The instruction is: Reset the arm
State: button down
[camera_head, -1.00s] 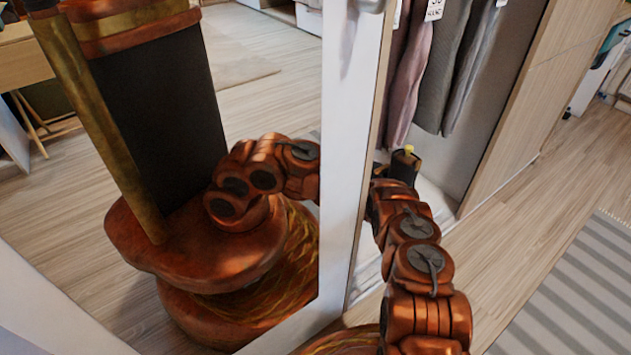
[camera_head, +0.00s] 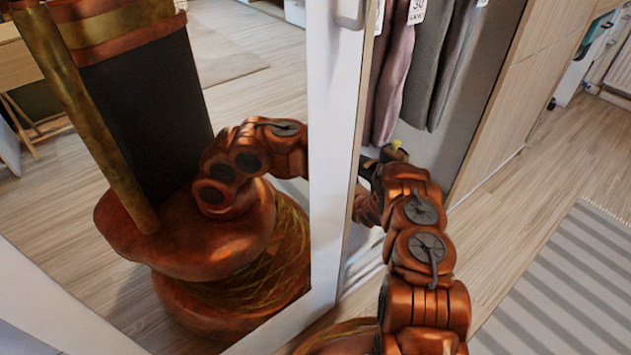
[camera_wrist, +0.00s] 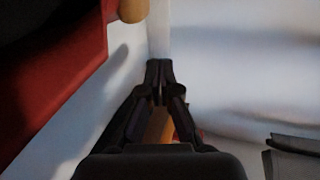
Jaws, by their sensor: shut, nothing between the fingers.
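My copper-coloured arm (camera_head: 422,250) reaches forward from the bottom of the head view, beside the mirror's white frame. Its far end, with the dark gripper, is at the opening of a closet; the fingers are mostly hidden there by the arm and frame. In the wrist view my gripper (camera_wrist: 158,70) is shut, its two black fingers together and empty. Pale surfaces lie beyond the fingertips. An orange-brown piece (camera_wrist: 158,128) shows behind the fingers; I cannot tell what it is.
A large mirror (camera_head: 255,80) fills the left and reflects my body. Hanging clothes (camera_head: 430,65) are above my gripper. A wooden panel (camera_head: 510,90) stands right of the closet. Wooden floor and a striped rug (camera_head: 560,280) lie open at right. A red surface (camera_wrist: 50,80) is near the wrist.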

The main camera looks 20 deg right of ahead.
jog(key=shift+p+v, duration=0.45)
jog(key=shift+v, duration=1.3)
jog(key=shift+r, duration=0.15)
